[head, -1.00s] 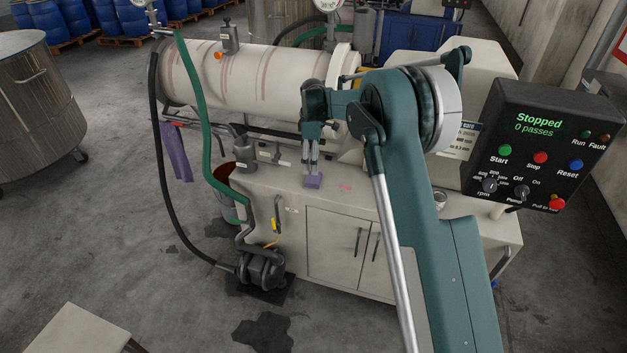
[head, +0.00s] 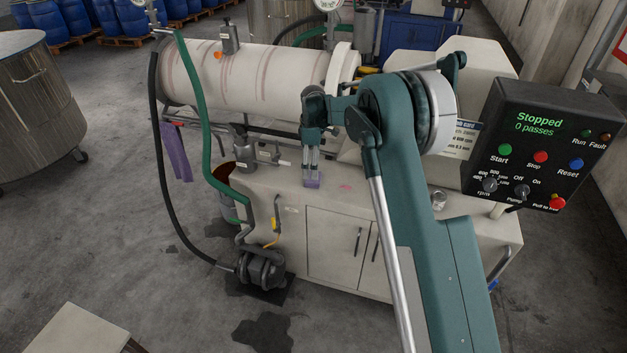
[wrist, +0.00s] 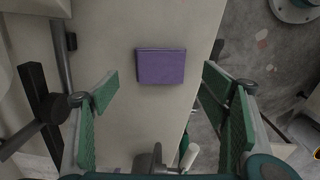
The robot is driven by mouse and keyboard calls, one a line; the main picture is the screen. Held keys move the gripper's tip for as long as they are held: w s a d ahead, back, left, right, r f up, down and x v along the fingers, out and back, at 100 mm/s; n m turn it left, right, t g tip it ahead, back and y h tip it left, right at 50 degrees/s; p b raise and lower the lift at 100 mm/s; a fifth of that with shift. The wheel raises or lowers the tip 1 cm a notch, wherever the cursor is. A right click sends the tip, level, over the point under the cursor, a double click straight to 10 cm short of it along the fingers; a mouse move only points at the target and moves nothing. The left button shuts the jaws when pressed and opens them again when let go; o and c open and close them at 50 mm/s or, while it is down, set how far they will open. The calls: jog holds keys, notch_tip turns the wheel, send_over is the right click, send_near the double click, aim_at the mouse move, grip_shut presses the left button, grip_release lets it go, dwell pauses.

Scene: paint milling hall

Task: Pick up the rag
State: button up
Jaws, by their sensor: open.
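The folded purple rag (head: 313,180) lies flat near the front edge of the machine's pale cabinet top. It looks like a neat rectangle in the wrist view (wrist: 161,66). My gripper (head: 312,170) points down just above it in the head view. In the wrist view my gripper (wrist: 160,88) is open, with green pads to the left and right of the rag and clear gaps on both sides. Nothing is between the pads' faces that I can see being touched. A longer purple cloth (head: 177,152) hangs from a rail at the machine's left end.
The horizontal drum (head: 265,75) stands behind my gripper, with a green hose (head: 207,160) to its left. The control box (head: 545,145) reads Stopped, 0 passes, at right. A small jar (head: 439,200) stands on the cabinet top to the right. The surface around the rag is clear.

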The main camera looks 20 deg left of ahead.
jog(key=shift+d+f+b, duration=0.1)
jog(key=shift+f+b, duration=0.2)
jog(key=shift+f, duration=2.3)
jog(key=c, duration=0.9)
